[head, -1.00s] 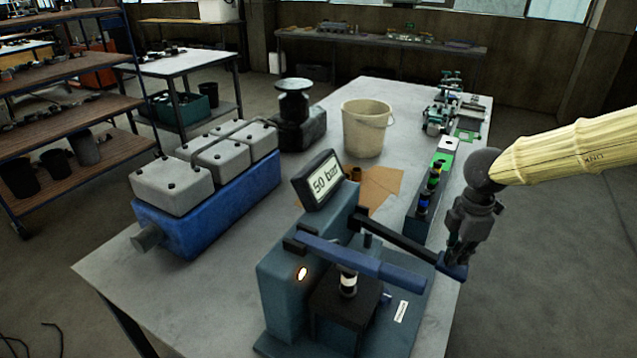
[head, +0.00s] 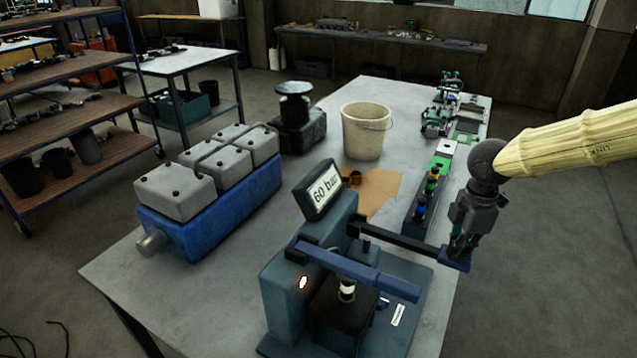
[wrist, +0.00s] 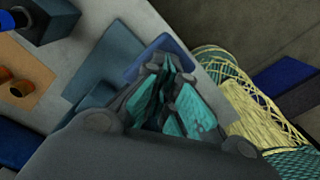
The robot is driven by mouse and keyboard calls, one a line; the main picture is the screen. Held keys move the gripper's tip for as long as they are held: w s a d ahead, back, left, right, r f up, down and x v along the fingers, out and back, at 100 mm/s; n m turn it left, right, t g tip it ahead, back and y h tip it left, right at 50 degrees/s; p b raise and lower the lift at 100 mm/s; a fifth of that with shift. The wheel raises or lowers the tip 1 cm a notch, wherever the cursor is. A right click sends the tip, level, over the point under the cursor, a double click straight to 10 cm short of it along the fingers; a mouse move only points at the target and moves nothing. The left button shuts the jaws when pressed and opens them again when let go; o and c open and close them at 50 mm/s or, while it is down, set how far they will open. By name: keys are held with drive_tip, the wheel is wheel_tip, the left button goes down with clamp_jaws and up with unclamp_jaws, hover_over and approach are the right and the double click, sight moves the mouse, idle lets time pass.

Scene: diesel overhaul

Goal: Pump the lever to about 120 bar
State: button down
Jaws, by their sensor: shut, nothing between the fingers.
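The blue-grey pump tester (head: 285,290) stands at the table's near end. Its tilted display (head: 320,190) reads 60 bar. A dark lever (head: 400,238) reaches right from the tester and ends in a flat blue pad (head: 455,264). The pad also shows in the wrist view (wrist: 134,64). My gripper (head: 459,250) is shut and empty, pointing down with its fingertips at the pad; I cannot tell whether they touch it. The fingers also show in the wrist view (wrist: 168,72). A second bar with a blue grip (head: 375,278) crosses in front, above a dark block holding an injector (head: 347,290).
A blue engine block with grey covers (head: 225,205) stands at left. A beige bucket (head: 366,132), a brown sheet (head: 380,190) and a rack of coloured parts (head: 428,195) lie behind the tester. Floor to the right is clear.

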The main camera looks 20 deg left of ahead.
drive_tip(key=shift+d+r+p, duration=0.1)
drive_tip(key=shift+r+p, duration=0.5)
drive_tip(key=shift+r, duration=0.55)
drive_tip(key=shift+r+p, duration=1.7)
drive_tip(key=shift+r, duration=0.35)
